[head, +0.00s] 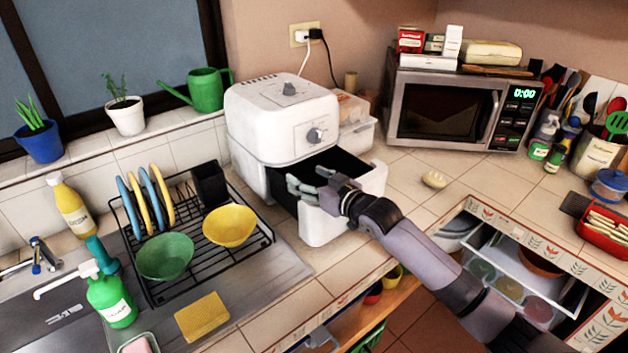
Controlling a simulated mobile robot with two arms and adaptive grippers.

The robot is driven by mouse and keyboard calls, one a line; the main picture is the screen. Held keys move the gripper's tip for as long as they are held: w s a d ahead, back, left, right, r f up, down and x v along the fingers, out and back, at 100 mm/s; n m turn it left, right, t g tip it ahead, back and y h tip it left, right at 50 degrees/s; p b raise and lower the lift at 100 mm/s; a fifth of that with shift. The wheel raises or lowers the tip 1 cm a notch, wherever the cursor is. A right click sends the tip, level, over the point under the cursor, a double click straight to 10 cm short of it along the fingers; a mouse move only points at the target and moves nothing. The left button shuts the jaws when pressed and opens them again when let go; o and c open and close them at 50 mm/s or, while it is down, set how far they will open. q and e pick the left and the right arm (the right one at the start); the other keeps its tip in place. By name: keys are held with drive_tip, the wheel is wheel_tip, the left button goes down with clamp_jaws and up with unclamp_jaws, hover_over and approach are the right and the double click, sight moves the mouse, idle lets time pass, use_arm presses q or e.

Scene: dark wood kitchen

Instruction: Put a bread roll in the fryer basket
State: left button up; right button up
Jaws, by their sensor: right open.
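The white air fryer (280,115) stands on the counter with its fryer basket (372,180) pulled out toward the front. The basket's inside is dark, and my gripper and its front wall hide part of it. A small pale bread roll (434,180) lies on the tiled counter to the right of the basket, apart from it. My right gripper (308,183) is open at the basket's front, by its handle side, with its fingers over or against the basket. I cannot tell whether they touch it. I see nothing between the fingers. My left gripper is not in view.
A dish rack (262,236) with plates and bowls stands left of the basket, beside the sink. A microwave (455,112) stands at the back right. A red container (605,238) is at the far right. The counter around the roll is clear.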

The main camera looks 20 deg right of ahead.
drive_tip(key=shift+r, duration=0.5)
drive_tip(key=b+v, duration=0.1)
drive_tip(key=v, duration=1.1)
drive_tip(key=shift+b, duration=0.4)
